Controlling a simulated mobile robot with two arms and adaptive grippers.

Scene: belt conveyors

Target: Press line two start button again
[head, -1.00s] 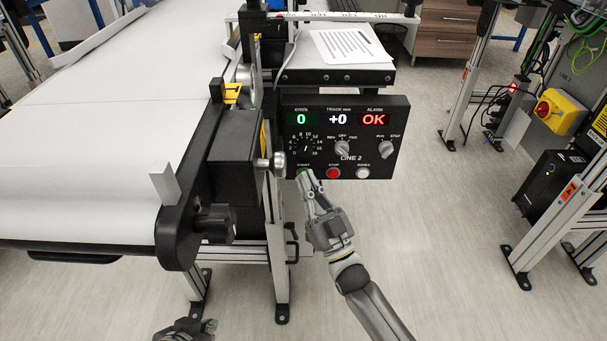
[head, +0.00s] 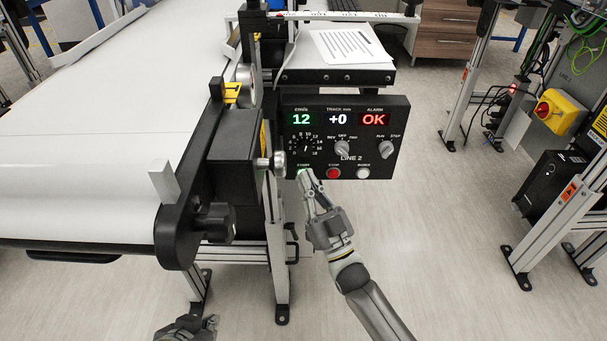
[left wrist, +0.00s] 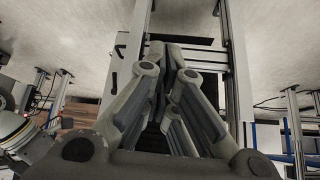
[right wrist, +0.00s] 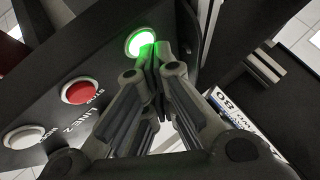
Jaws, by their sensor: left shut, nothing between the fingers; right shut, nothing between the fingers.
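The line 2 control panel (head: 345,137) is a black box beside the conveyor, reading 12, +0 and OK. Its START button (right wrist: 140,42) glows bright green in the right wrist view. My right gripper (right wrist: 156,50) is shut and empty, its fingertips at the START button, covering part of it. In the head view the right gripper (head: 304,176) hides most of that button. The red STOP button (head: 333,173) and a white INDEX button (head: 363,173) sit to its right. My left gripper (head: 205,322) is low at the bottom edge; the left wrist view shows it shut and empty (left wrist: 166,48).
The white conveyor belt (head: 90,130) fills the left, with a black end frame and knob (head: 216,224) near the panel. A shelf with a printed sheet (head: 345,47) stands behind the panel. Floor between is clear.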

